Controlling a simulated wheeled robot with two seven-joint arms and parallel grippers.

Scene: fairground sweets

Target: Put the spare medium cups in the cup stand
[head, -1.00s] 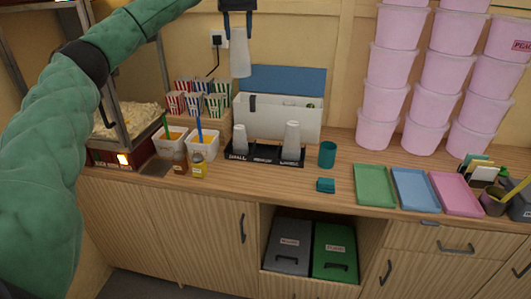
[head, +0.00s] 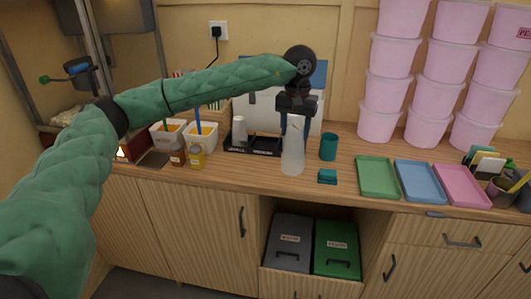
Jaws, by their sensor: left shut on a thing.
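My left gripper (head: 294,106), fingers down, is shut on a tall stack of clear, whitish cups (head: 293,148), which hangs upright, rim end down. The black cup stand (head: 258,151) is on the counter, left of and partly behind the held cups. Its left place holds a short upturned stack of small cups (head: 239,131). Its middle place looks empty. Its right place and the large cups there are hidden behind the held stack. I cannot tell whether the held cups touch the counter. My right gripper is not in view.
A teal cup (head: 328,147) and a teal block (head: 327,176) are close to the right of the held cups. Green (head: 377,177), blue and pink trays lie further right. Pink tubs (head: 388,88) are stacked behind.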

